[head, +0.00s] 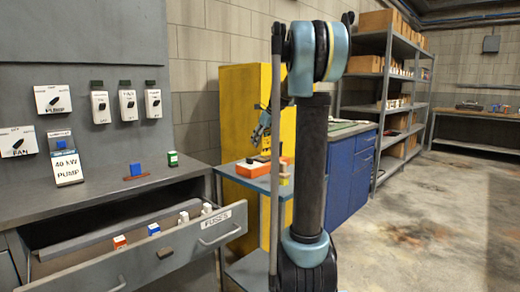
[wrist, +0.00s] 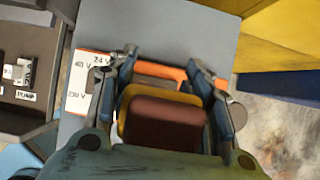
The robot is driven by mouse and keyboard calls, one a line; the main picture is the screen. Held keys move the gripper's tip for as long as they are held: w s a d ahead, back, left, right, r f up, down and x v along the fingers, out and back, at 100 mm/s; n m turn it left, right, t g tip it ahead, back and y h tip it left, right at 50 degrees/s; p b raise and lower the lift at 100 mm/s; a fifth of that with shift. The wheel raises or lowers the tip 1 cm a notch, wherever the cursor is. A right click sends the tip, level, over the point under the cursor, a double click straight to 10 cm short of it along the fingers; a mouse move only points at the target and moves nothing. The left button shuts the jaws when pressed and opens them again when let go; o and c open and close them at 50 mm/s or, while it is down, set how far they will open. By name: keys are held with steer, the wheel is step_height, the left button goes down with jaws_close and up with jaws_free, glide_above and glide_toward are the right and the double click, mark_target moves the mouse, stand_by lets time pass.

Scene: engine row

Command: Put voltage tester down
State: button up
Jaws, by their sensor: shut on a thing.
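The voltage tester appears to be the yellow and dark red block (wrist: 165,122) in the wrist view. My gripper (wrist: 168,82) is shut on it, with a blue finger on each side. In the head view my gripper (head: 262,128) is partly hidden behind my arm, above the grey-blue cart top. An orange and white board (head: 252,170) lies on the cart. In the wrist view this board (wrist: 88,82) shows voltage labels and lies beyond the tester. I cannot tell whether the tester touches the board.
The cart top (wrist: 200,30) has bare space beside the board. A yellow cabinet (head: 238,100) stands behind it, and a blue cabinet (head: 350,170) to the right. At left, an open fuse drawer (head: 170,250) juts out below the grey bench (head: 90,197).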

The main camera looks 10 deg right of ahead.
mark_target(267, 133)
step_height(267, 133, down, 3)
steer(key=shift+d+f, duration=0.1)
steer(key=shift+s, duration=0.1)
steer(key=o, duration=1.3)
steer(key=v, duration=1.2)
